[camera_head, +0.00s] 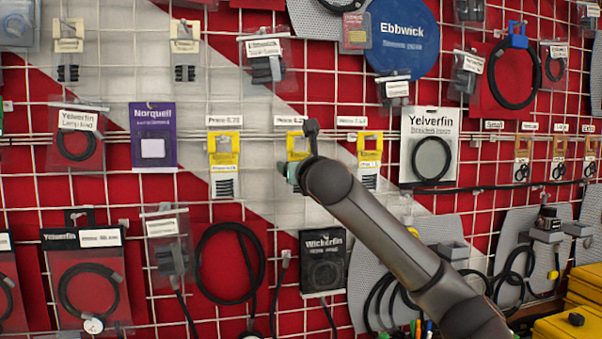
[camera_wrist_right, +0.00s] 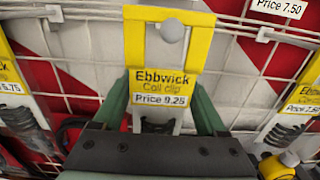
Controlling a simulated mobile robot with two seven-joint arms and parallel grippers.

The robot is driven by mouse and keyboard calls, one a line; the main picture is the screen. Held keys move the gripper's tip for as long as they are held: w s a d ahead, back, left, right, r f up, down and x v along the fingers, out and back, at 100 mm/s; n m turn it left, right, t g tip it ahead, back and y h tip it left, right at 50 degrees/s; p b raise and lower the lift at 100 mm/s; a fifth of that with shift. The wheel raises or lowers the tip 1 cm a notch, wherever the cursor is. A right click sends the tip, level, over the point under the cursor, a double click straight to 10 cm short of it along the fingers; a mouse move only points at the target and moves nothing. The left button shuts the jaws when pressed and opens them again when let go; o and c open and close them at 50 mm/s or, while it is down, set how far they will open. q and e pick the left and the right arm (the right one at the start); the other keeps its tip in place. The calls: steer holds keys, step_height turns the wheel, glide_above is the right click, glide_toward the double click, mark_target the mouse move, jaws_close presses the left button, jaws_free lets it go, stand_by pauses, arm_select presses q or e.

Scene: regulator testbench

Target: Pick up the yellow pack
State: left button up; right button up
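The middle yellow pack (camera_head: 298,147) hangs on the wall grid, partly hidden behind my right arm in the head view. In the right wrist view this pack (camera_wrist_right: 170,60) is upright, reads "Ebbwick Coil clip" with price 9.25, and hangs at a round white hook end. My right gripper (camera_wrist_right: 165,100) has its green fingers apart, one on each side of the pack's lower part. Any contact is not clear. In the head view only a bit of the right gripper (camera_head: 294,175) shows. My left gripper is not in view.
Similar yellow packs hang to the left (camera_head: 223,152) and right (camera_head: 370,150), close by. A purple Norquell pack (camera_head: 154,125), a Yelverfin pack (camera_head: 429,120) and several cables hang around them. Yellow boxes (camera_head: 575,325) stand at lower right.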

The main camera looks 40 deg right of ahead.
steer(key=c, duration=0.7)
steer(key=shift+c, duration=0.7)
steer(key=shift+r, duration=0.15)
